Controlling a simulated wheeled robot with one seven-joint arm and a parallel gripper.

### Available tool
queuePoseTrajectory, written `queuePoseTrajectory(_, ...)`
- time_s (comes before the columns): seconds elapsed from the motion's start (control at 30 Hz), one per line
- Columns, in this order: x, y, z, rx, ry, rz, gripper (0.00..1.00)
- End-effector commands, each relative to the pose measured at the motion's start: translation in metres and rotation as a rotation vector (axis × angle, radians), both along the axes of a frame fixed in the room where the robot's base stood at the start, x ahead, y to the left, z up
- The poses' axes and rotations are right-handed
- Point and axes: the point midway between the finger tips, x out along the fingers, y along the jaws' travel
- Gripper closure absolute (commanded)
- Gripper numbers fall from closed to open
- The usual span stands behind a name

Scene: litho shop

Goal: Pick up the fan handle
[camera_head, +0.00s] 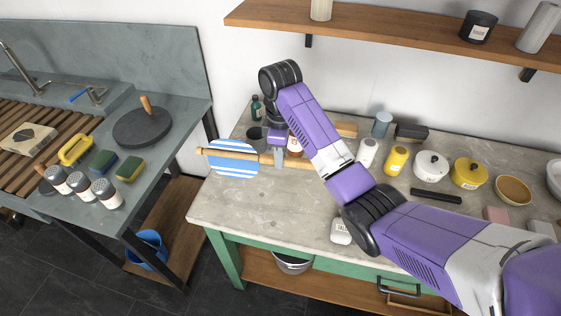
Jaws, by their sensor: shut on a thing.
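The fan has a round blue-and-white striped face (236,171). A light wooden handle (228,154) crosses it and runs on to the right past my gripper. My gripper (279,158) points down at the left part of the stone-topped table and is shut on the wooden handle, right of the striped face. The handle lies roughly level across the picture. Whether the fan touches the tabletop cannot be told. The handle's right part is partly covered by my gripper and arm.
Behind my gripper stand a green bottle (256,107) and a dark cup (256,135). Right of my arm are a white bottle (367,153), a yellow bottle (396,159), a white pot (430,167) and a yellow pot (468,174). A shelf (400,42) hangs above. The table's front left is bare.

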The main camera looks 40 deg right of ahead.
Motion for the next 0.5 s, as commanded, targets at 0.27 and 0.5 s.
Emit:
queuePoseTrajectory(0.27,0.001,-0.004,0.034,-0.006,-0.006,-0.001,1.0)
queuePoseTrajectory(0.5,0.0,-0.003,0.059,-0.006,-0.002,-0.001,1.0)
